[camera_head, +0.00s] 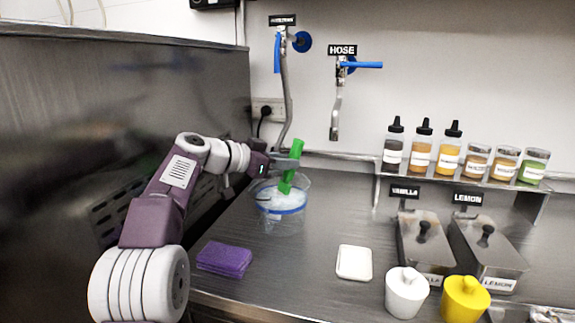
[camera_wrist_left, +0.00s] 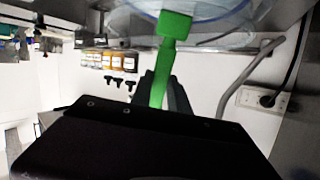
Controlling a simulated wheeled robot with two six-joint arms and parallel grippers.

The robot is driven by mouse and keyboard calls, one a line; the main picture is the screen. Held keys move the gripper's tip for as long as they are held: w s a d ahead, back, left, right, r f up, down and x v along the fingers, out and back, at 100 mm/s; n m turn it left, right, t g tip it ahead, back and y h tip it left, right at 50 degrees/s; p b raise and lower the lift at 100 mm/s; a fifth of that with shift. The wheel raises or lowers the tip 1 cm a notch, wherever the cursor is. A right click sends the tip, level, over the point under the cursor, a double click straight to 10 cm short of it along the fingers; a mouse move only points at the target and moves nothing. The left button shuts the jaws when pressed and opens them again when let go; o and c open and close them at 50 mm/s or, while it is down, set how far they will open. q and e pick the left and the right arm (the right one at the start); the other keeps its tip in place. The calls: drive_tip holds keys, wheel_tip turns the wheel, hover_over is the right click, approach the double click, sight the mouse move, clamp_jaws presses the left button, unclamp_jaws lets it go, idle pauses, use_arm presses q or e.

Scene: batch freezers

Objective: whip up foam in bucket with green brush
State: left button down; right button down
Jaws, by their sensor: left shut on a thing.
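The green brush (camera_head: 291,166) is held tilted over the clear bucket (camera_head: 281,205), its lower end reaching down inside the rim. The bucket stands on the metal counter and holds whitish-blue contents; a blue band shows around it. My left gripper (camera_head: 287,163) is shut on the green brush above the bucket. In the left wrist view the green brush (camera_wrist_left: 165,60) runs from between the dark fingers to the clear bucket (camera_wrist_left: 225,30). My right gripper is not in view.
White (camera_head: 406,292) and yellow (camera_head: 464,299) pots stand at the front right, near lidded metal containers (camera_head: 425,245). Bottles and jars line a shelf (camera_head: 460,186). Pipes hang behind the bucket.

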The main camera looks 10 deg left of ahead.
use_arm(q)
drive_tip(key=r+p, duration=0.2)
drive_tip(key=r, duration=0.1)
drive_tip(key=d+r+p, duration=0.1)
drive_tip(key=r+p, duration=0.1)
drive_tip(key=p, duration=0.1)
drive_tip(key=w+d+r+p, duration=0.1)
drive_tip(key=r+p, duration=0.2)
drive_tip(key=shift+w+d+r, duration=0.1)
drive_tip(key=shift+d+r, duration=0.05)
drive_tip(key=shift+r, duration=0.15)
drive_tip(key=shift+f, duration=0.1)
idle(0.8)
wheel_tip(320, 180, up, 5)
drive_tip(key=p, duration=0.4)
drive_tip(key=shift+p, duration=0.3)
